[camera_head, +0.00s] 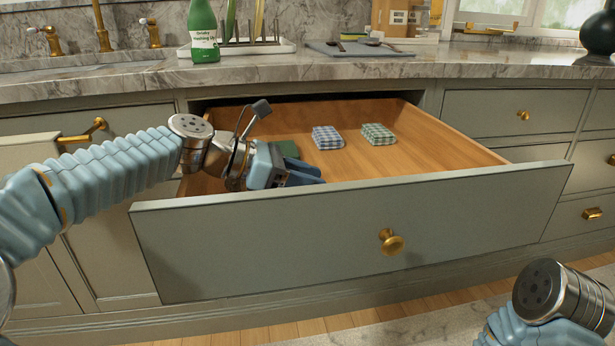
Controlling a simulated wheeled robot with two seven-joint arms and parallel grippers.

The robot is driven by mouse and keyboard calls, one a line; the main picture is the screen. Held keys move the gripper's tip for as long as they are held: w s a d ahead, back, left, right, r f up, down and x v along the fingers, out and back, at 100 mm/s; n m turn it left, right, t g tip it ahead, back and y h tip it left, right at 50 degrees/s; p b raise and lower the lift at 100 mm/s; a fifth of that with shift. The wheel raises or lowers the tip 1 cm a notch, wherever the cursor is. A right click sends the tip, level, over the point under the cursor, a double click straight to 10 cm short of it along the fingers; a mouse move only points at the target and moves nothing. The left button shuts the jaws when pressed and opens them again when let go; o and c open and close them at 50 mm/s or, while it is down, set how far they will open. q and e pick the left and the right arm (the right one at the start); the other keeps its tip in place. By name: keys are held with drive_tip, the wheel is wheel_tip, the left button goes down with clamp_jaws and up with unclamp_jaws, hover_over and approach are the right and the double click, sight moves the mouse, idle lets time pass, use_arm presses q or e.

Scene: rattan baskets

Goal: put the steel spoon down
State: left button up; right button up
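My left gripper (304,174) is inside the open wooden drawer (460,139), low near its left front corner. Its blue fingers point right, and the drawer front partly hides them. I cannot tell whether they are apart or shut, and I see no spoon in them. Dark utensils that look like spoons (375,42) lie on a grey mat (352,50) on the counter; they are too small to tell if one is the steel spoon. Part of my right arm shows at the bottom right, but its gripper is out of view.
Folded checkered cloths, one blue (327,137) and one green (378,134), lie in the drawer. A dark green item (287,149) is beside my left gripper. The drawer's right part is bare. A green bottle (203,32) and a white rack (240,47) stand on the counter.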

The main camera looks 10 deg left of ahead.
use_arm(q)
drive_tip(key=shift+f, duration=0.2)
drive_tip(key=v, duration=0.3)
drive_tip(key=r+p+v, duration=0.1)
drive_tip(key=v, duration=0.3)
drive_tip(key=shift+w+d+r+p, duration=0.1)
drive_tip(key=shift+r+p, duration=0.05)
drive_tip(key=shift+p, duration=0.15)
drive_tip(key=shift+a+r, duration=0.1)
drive_tip(key=shift+a, duration=0.25)
